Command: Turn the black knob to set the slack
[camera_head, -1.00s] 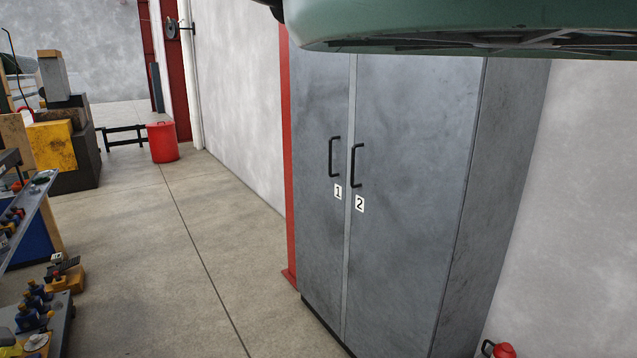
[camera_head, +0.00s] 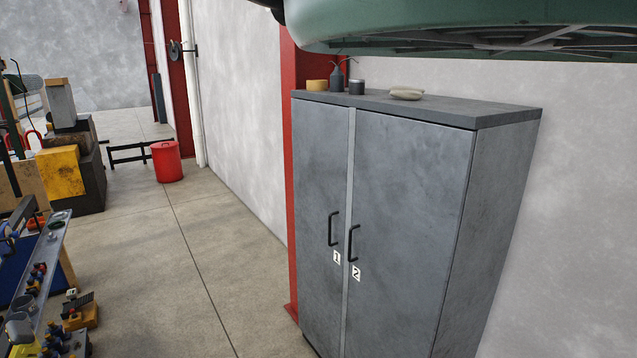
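I cannot make out the black knob in the head view. A dark round disc on a bracket (camera_head: 175,47) sits on the far wall by the red column, too small to tell what it is. My gripper is not in view. The upper right of the view is covered by a close green shape, so whatever lies behind it is hidden.
A grey two-door cabinet (camera_head: 405,200) stands shut at right, with small containers and a pale bundle (camera_head: 406,93) on top. A red bin (camera_head: 167,161) stands farther back. A cluttered bench (camera_head: 45,265) is at left. Clear concrete floor (camera_head: 185,250) lies between.

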